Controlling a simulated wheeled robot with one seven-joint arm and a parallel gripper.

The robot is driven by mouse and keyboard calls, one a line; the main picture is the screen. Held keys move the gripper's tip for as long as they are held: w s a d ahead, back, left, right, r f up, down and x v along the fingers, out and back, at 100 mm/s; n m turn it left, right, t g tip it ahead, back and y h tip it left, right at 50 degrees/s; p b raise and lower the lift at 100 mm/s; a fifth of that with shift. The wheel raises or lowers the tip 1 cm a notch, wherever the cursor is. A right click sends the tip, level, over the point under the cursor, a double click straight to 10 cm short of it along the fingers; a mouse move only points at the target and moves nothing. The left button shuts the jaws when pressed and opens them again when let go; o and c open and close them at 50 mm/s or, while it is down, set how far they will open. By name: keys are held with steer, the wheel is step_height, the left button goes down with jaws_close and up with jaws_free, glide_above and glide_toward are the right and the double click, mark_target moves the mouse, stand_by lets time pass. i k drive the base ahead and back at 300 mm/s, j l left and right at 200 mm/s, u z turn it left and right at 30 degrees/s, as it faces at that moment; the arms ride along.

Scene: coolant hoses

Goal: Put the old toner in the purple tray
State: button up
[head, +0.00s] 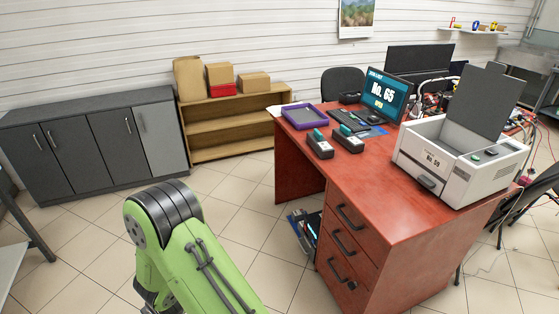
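The purple tray (304,116) lies on the far left end of the red-brown desk (392,185) and looks empty. Two dark toner cartridges with teal ends lie on the desk in front of it, a left one (320,146) and a right one (348,140). I cannot tell from here which is the old toner. A white printer (449,172) marked No. 59 stands on the desk's right part with its dark lid raised. Something dark with a teal spot shows on its top right. My green arm is at the lower left; my gripper is not visible.
A monitor (387,95) reading No. 65, a keyboard (349,121) and cables stand behind the cartridges. Desk drawers (347,242) face me. A wooden shelf (232,126) with boxes and grey cabinets (90,143) line the wall. Tiled floor left of the desk is mostly free.

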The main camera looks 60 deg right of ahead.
mark_target(304, 117)
steer(key=i+l+z, duration=0.35)
steer(key=i, duration=0.15)
steer(key=i+z, duration=0.35)
steer(key=i, duration=0.15)
steer(key=i+z, duration=0.35)
steer(key=i, duration=0.15)
steer(key=i+z, duration=0.2)
steer(key=i, duration=0.3)
steer(key=i+j+z, duration=0.25)
steer(key=i, duration=0.3)
steer(key=i+j+z, duration=0.2)
steer(key=i, duration=0.3)
steer(key=i+l+z, duration=0.15)
steer(key=i, duration=0.25)
